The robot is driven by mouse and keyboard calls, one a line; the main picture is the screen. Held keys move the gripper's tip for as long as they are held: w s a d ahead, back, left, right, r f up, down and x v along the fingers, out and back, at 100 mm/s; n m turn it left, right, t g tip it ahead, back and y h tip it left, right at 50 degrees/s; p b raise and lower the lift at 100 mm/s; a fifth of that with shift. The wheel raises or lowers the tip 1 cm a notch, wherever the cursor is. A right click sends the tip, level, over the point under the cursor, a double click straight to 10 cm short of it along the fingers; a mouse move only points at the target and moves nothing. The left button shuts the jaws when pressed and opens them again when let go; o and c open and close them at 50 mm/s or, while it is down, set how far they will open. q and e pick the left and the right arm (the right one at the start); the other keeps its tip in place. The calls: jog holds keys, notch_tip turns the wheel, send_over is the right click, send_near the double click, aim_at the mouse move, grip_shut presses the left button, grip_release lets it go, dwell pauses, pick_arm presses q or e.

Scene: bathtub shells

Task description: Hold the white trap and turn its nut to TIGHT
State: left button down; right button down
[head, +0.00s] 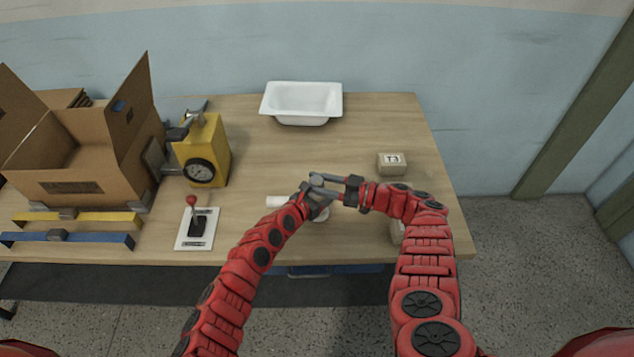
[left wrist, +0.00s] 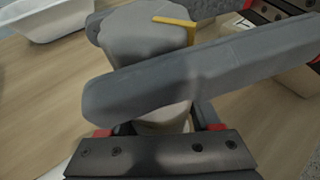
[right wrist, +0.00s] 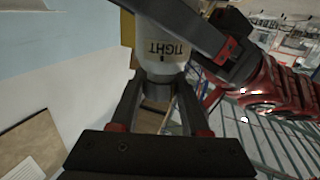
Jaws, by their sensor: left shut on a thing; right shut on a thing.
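The white trap (head: 277,202) lies low at the table's front, largely hidden behind my left gripper (head: 311,193). In the right wrist view a pale cylindrical part (right wrist: 165,50) bears the word TIGHT, upside down. In the left wrist view a grey rounded nut (left wrist: 140,38) has a yellow mark (left wrist: 175,21) on top. My right gripper (head: 328,186) reaches in from the right and is shut on the nut. My left gripper is shut on the trap just below; a grey finger crossing the left wrist view hides its grip. The mark's alignment with TIGHT cannot be told.
A white basin (head: 302,101) stands at the back. A block marked T3 (head: 392,162) is at right. A yellow gauge box (head: 203,150), a red-knobbed lever plate (head: 197,229) and an open carton (head: 75,150) fill the left.

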jog(key=shift+a+r, duration=0.1)
jog(key=shift+c, duration=1.9)
grip_release()
jog(key=v, duration=1.2)
